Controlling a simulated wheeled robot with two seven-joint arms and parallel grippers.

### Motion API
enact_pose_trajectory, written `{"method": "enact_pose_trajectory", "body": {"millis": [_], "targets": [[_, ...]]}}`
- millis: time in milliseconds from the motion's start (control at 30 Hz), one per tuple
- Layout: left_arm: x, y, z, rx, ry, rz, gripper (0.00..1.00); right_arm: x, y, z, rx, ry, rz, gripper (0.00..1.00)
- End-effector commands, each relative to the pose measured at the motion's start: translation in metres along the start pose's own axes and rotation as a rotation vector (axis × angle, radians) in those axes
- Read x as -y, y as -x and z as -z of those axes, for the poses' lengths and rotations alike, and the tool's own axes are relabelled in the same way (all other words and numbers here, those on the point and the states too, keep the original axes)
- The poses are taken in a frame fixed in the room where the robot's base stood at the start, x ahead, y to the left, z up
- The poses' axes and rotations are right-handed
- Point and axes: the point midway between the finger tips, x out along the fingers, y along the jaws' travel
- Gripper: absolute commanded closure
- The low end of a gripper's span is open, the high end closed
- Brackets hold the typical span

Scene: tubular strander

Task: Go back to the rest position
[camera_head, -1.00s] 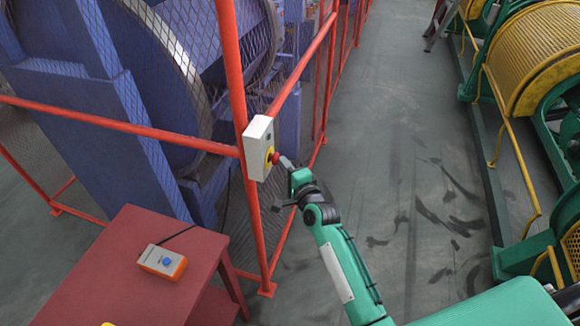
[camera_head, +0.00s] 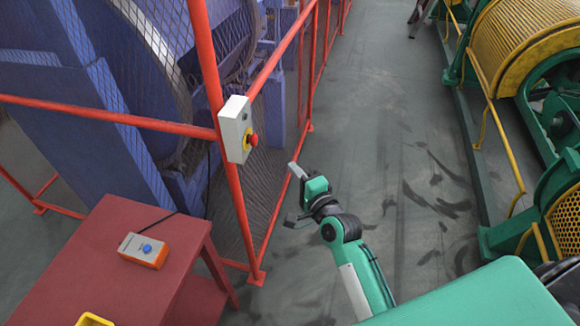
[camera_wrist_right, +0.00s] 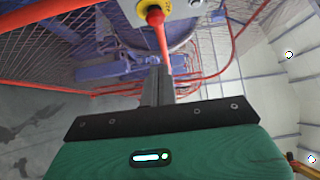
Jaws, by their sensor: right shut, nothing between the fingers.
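My right gripper (camera_head: 295,170) is shut and empty, its arm reaching up from the bottom of the head view. Its fingers also show shut in the right wrist view (camera_wrist_right: 158,86). It is apart from the white control box (camera_head: 234,128) on the red fence post, below and to the right of it. The box carries a red mushroom button (camera_head: 252,139) on a yellow base. The button also shows at the top of the right wrist view (camera_wrist_right: 154,15), beyond the fingertips. My left gripper is not in view.
A red mesh fence (camera_head: 262,215) encloses blue machinery at left. A red table (camera_head: 105,245) holds an orange-grey box with a blue button (camera_head: 143,250) and a yellow item (camera_head: 94,320). Green machinery with a yellow guard (camera_head: 530,45) stands right. Floor between is clear.

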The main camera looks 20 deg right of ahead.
Motion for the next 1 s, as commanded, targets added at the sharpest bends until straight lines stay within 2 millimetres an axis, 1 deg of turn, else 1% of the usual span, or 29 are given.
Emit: {"method": "enact_pose_trajectory", "body": {"millis": [33,133,533,567,633,667,767,800,867,900,967,1000], "targets": [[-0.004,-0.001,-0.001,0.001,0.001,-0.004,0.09,0.000,0.002,0.000,0.000,0.000,0.000,1.00],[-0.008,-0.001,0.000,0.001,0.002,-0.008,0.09,0.001,0.002,0.000,0.000,0.000,0.001,1.00],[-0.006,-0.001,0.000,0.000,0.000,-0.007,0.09,0.000,0.002,0.000,0.000,0.001,0.000,1.00],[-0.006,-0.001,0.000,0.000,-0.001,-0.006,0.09,-0.001,0.002,0.000,0.000,0.002,-0.002,1.00],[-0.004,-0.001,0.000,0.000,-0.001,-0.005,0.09,-0.010,0.001,-0.001,0.001,0.015,-0.019,1.00],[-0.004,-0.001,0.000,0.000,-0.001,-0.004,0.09,-0.018,0.000,-0.001,0.001,0.028,-0.033,1.00],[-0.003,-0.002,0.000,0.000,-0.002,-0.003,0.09,-0.064,-0.001,-0.004,0.009,0.094,-0.113,1.00],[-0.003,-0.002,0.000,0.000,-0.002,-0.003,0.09,-0.089,0.000,-0.005,0.016,0.136,-0.158,1.00],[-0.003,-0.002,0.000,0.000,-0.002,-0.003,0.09,-0.133,0.005,-0.008,0.033,0.207,-0.235,1.00],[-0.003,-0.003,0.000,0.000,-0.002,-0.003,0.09,-0.165,0.010,-0.010,0.048,0.258,-0.290,1.00],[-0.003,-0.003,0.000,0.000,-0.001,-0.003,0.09,-0.210,0.021,-0.013,0.076,0.336,-0.368,1.00],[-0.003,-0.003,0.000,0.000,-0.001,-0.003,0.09,-0.239,0.030,-0.015,0.098,0.389,-0.419,1.00]]}}
